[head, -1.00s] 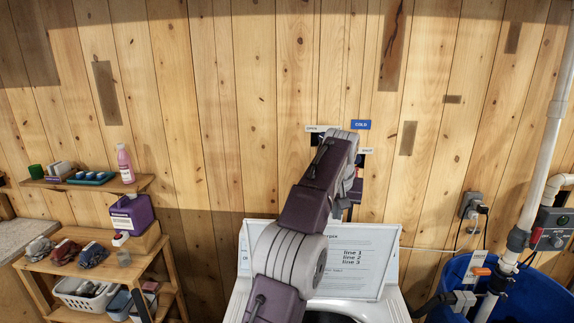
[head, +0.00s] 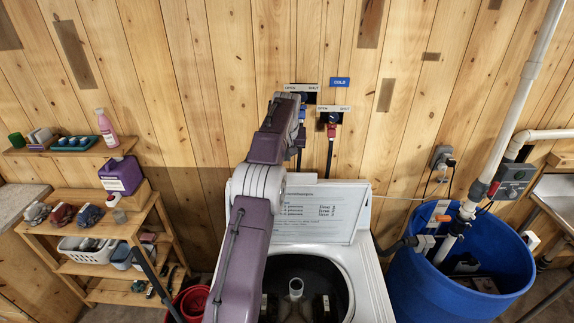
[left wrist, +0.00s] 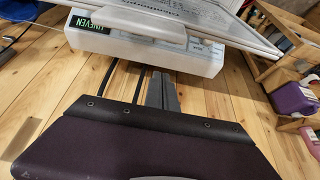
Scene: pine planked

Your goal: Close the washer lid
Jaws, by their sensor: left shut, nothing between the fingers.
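The washer (head: 376,285) is a white top-loader, and its dark drum opening shows in the head view. Its lid (head: 335,205) is open, standing tilted up at the back with printed text facing me. My left arm reaches over the left side of the washer, up past the lid toward the wall. My left gripper (left wrist: 162,90) is shut and empty behind the lid, near the panel; the arm mostly hides it in the head view. My right gripper is not in view.
Hot and cold valves (head: 331,118) with hoses are on the plank wall behind the washer. A blue tub (head: 460,285) with pipes stands right. A wooden shelf (head: 95,205) with bottles and cloths stands left, with a red bucket (head: 195,303) beside the washer.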

